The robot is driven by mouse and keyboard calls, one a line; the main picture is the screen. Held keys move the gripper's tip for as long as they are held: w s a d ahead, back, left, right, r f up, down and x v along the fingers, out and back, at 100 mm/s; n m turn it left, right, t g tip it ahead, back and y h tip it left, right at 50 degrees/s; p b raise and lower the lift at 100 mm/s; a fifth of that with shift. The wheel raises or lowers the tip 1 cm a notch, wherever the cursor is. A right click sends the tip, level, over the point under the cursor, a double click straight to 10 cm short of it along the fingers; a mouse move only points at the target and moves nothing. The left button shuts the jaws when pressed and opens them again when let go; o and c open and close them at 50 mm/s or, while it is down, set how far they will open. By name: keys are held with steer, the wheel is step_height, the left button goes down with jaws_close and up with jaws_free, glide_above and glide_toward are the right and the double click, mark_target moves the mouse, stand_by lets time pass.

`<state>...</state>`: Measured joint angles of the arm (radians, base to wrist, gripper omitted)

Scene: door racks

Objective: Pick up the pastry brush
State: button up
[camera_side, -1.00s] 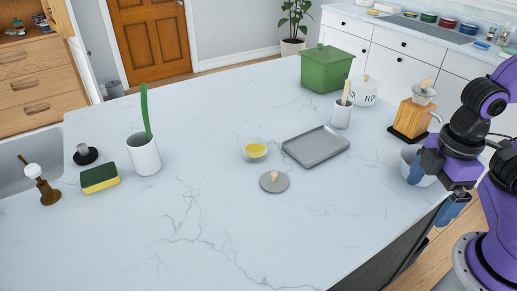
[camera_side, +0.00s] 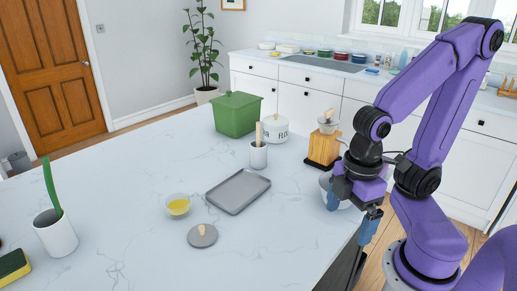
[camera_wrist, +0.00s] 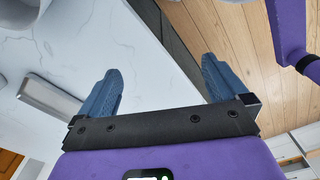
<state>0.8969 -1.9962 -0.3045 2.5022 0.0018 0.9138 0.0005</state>
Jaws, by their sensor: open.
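A small white cup (camera_side: 258,157) stands on the counter with a pale wooden handle (camera_side: 259,133) upright in it. A larger white cup (camera_side: 56,234) at the left holds a long green handle (camera_side: 51,187). The lower end of each handle is hidden in its cup, so I cannot tell which is the pastry brush. My gripper (camera_side: 352,214) points down at the counter's right edge, right of both cups. It is open and empty. In the wrist view its blue fingers (camera_wrist: 160,72) are spread apart over the counter edge and wooden floor.
A grey tray (camera_side: 238,190), a yellow-filled glass bowl (camera_side: 178,205) and a grey lid (camera_side: 202,236) lie mid-counter. A white bowl (camera_side: 343,203) is close behind my gripper.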

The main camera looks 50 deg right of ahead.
steer(key=c, duration=1)
